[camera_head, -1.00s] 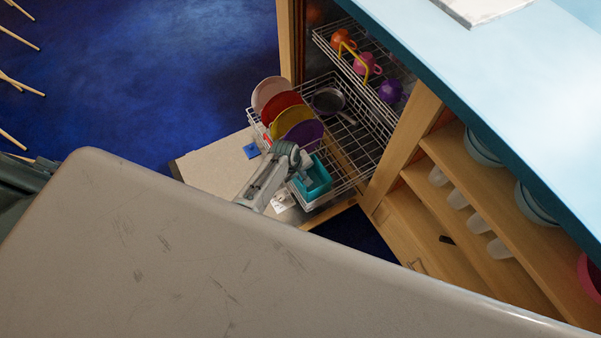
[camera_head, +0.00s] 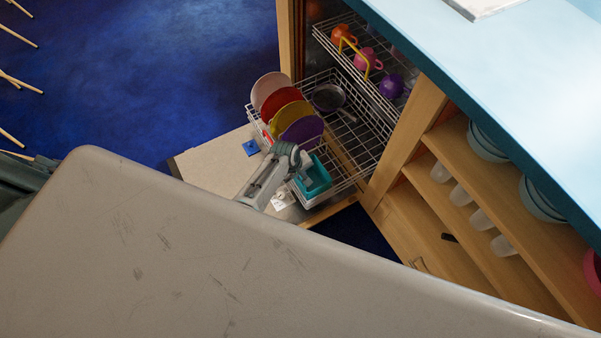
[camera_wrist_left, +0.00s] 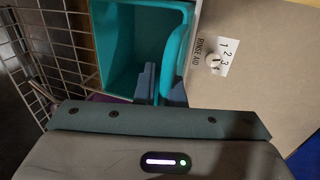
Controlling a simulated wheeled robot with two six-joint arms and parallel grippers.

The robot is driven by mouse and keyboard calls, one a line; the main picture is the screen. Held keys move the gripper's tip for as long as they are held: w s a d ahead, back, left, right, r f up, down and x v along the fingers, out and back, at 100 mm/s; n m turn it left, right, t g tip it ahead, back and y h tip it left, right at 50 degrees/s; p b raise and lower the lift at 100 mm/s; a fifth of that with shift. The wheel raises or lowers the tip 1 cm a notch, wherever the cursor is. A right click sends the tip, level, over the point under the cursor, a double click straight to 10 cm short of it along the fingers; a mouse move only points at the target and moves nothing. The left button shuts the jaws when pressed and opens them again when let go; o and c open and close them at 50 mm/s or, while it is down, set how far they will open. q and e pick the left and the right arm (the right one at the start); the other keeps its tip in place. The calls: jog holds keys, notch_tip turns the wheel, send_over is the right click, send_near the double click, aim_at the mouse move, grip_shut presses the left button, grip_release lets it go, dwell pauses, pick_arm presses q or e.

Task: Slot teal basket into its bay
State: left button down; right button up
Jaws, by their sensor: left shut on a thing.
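The teal basket (camera_head: 318,180) is at the front corner of the lower dishwasher rack (camera_head: 342,188). In the left wrist view the open-topped basket (camera_wrist_left: 125,50) fills the upper middle, beside the wire rack (camera_wrist_left: 48,45). My left gripper (camera_head: 303,172) is shut on the basket's side; in the wrist view its fingers (camera_wrist_left: 155,85) pinch the teal rim or handle. The basket looks roughly upright. Whether its base rests on the rack floor cannot be told. My right gripper is not in view.
Several coloured plates (camera_head: 287,107) stand in the rack next to my gripper, with a dark pan (camera_head: 328,98) behind. The upper rack (camera_head: 365,62) holds cups. The open dishwasher door (camera_head: 210,165) lies below. Wooden shelves (camera_head: 480,205) and a blue counter (camera_head: 480,60) flank the right.

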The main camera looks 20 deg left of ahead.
pick_arm(q)
jog(key=shift+f, duration=0.25)
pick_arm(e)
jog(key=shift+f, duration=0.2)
pick_arm(q)
jog(key=c, duration=1.4)
grip_release()
jog(key=shift+c, duration=0.2)
jog(key=shift+s, duration=0.1)
